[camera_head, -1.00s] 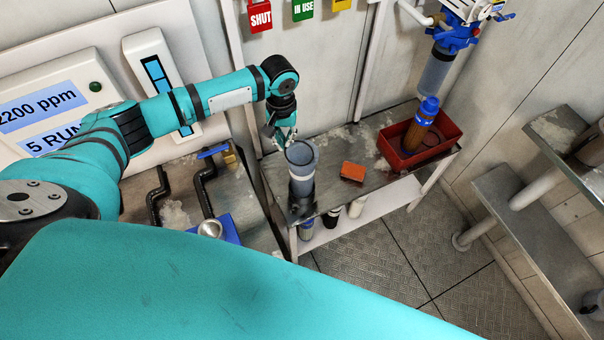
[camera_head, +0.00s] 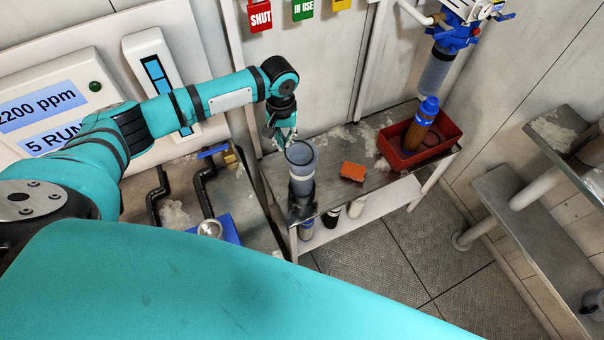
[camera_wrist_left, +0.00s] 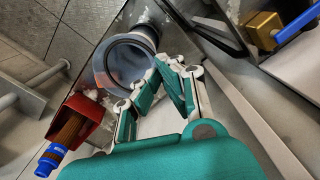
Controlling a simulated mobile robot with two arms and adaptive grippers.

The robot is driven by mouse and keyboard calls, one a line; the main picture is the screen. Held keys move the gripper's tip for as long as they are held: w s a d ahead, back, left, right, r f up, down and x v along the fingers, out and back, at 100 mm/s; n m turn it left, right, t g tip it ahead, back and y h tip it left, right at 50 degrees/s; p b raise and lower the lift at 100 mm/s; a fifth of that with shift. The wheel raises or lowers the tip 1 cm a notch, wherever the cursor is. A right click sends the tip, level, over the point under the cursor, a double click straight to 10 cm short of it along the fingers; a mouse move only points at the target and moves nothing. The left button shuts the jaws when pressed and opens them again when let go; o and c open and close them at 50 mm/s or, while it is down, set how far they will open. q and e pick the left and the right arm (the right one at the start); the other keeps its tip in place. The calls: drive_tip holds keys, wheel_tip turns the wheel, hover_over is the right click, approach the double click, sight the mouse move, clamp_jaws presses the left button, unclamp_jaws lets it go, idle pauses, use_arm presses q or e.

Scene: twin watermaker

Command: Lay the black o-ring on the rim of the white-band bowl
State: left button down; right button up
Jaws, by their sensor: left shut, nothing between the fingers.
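The grey-blue bowl (camera_head: 302,157) with a pale band stands upright in a dark holder at the left end of the metal bench (camera_head: 335,148), its open mouth facing up. It also shows in the left wrist view (camera_wrist_left: 118,62), where its round rim is seen from above. My left gripper (camera_head: 281,143) is shut and empty, just beside the far-left part of the bowl's rim. Its fingers also show in the left wrist view (camera_wrist_left: 160,82), close to the rim. My right gripper is not in view.
A red tray (camera_head: 452,137) holds a brown cartridge (camera_head: 418,131) with a blue cap at the bench's right. An orange-red block (camera_head: 352,172) lies between tray and bowl. A blue filter head (camera_head: 457,38) hangs above the tray. Black pipes (camera_head: 205,185) stand left of the bench.

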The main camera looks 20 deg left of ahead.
use_arm(q)
drive_tip(key=shift+f+b, duration=0.4)
drive_tip(key=shift+f, duration=0.8)
idle(0.4)
drive_tip(key=shift+d+f+p, duration=0.1)
drive_tip(key=shift+d+p, duration=0.35)
drive_tip(key=shift+d, duration=0.05)
idle(1.0)
drive_tip(key=shift+w+r+p, duration=0.15)
drive_tip(key=shift+r+p, duration=0.75)
drive_tip(key=shift+p, duration=0.15)
wheel_tip(320, 180, up, 5)
drive_tip(key=p, duration=0.6)
drive_tip(key=shift+r, duration=0.2)
drive_tip(key=shift+f, duration=0.1)
